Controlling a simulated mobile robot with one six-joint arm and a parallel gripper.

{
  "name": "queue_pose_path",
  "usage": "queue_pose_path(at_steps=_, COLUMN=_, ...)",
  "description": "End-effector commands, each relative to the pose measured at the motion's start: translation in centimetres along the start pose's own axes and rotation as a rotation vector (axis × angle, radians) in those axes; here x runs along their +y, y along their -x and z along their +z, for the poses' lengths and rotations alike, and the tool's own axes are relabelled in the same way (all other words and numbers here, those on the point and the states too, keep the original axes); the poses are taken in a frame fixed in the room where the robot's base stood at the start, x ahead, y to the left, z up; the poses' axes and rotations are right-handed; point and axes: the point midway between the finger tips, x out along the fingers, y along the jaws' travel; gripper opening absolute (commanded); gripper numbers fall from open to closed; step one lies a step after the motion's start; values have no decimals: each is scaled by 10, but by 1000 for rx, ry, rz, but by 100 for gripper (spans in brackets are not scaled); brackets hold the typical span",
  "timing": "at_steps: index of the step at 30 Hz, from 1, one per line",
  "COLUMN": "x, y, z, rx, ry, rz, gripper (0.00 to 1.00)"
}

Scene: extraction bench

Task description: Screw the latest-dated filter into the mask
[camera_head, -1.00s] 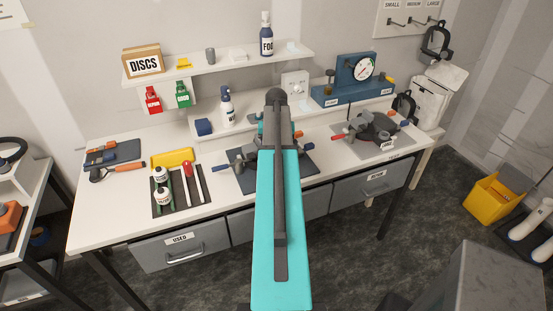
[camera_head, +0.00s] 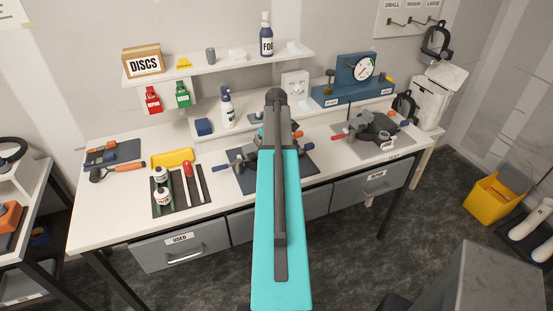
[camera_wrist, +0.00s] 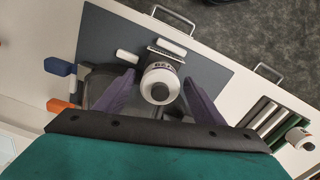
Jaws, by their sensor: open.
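In the wrist view a white filter (camera_wrist: 166,68) with a dark end and a printed band sits between the two purple fingers of my gripper (camera_wrist: 160,93). The fingers are spread, with gaps on both sides of the filter. The print is too small to read. A grey shape that may be the mask (camera_wrist: 98,84) lies partly hidden behind the left finger, above a dark mat (camera_wrist: 210,75); whether the filter is seated in it I cannot tell. In the head view my arm hides the gripper and most of this spot. Two white filters (camera_head: 161,175) (camera_head: 164,196) stand in a dark rack at left.
A blue handle (camera_wrist: 60,67) and an orange handle (camera_wrist: 62,105) stick out beside the mat. A second fixture with red and blue handles (camera_head: 372,127) stands to the right. A blue gauge tester (camera_head: 357,80) is behind. Tools lie at the bench's left end.

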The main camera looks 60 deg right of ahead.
Motion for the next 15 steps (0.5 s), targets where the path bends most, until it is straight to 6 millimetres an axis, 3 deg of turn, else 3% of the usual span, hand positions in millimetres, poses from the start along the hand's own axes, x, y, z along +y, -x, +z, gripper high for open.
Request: queue_pose_path(at_steps=15, x=0, y=0, z=0, rx=0, ry=279, rz=0, gripper=62)
